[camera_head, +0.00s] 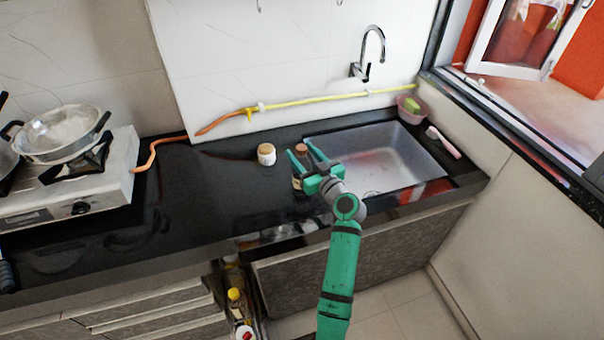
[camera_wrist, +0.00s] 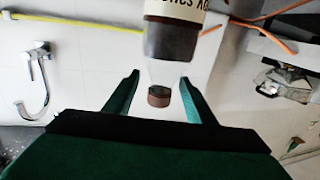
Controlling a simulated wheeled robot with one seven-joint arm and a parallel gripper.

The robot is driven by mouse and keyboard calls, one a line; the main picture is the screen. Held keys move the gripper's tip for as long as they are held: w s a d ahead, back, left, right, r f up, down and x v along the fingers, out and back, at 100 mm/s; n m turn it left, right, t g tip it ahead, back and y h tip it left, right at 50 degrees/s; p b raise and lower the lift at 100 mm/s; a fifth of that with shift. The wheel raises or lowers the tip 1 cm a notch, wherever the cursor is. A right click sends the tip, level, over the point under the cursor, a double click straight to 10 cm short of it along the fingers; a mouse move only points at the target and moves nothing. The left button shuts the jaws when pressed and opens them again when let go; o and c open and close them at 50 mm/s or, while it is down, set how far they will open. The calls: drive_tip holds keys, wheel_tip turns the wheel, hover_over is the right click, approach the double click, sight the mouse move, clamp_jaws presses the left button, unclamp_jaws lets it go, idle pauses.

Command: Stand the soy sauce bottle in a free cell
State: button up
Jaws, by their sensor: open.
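A dark bottle with a brown cap and a pale label (camera_head: 297,184), which I take for the soy sauce bottle, stands upright on the black counter left of the sink. My gripper (camera_head: 300,150) is open at its upper part, with the fingers on either side of the cap in the head view. In the wrist view, the picture is upside down; the bottle (camera_wrist: 170,42) shows its label, dark body and cap in line with the gap between my open fingers (camera_wrist: 160,77). I cannot tell whether a finger touches it. Cells are not clearly visible.
An open pull-out (camera_head: 252,305) below the counter holds several bottles, one yellow-capped (camera_head: 235,295). A small white jar with a brown lid (camera_head: 266,155) stands left of the bottle. The sink (camera_head: 385,165) lies right, the stove (camera_head: 70,180) left. Counter between stove and jar is clear.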

drive_tip(key=shift+c, duration=0.5)
clamp_jaws()
drive_tip(key=shift+a, duration=0.1)
idle(0.4)
drive_tip(key=shift+f, duration=0.1)
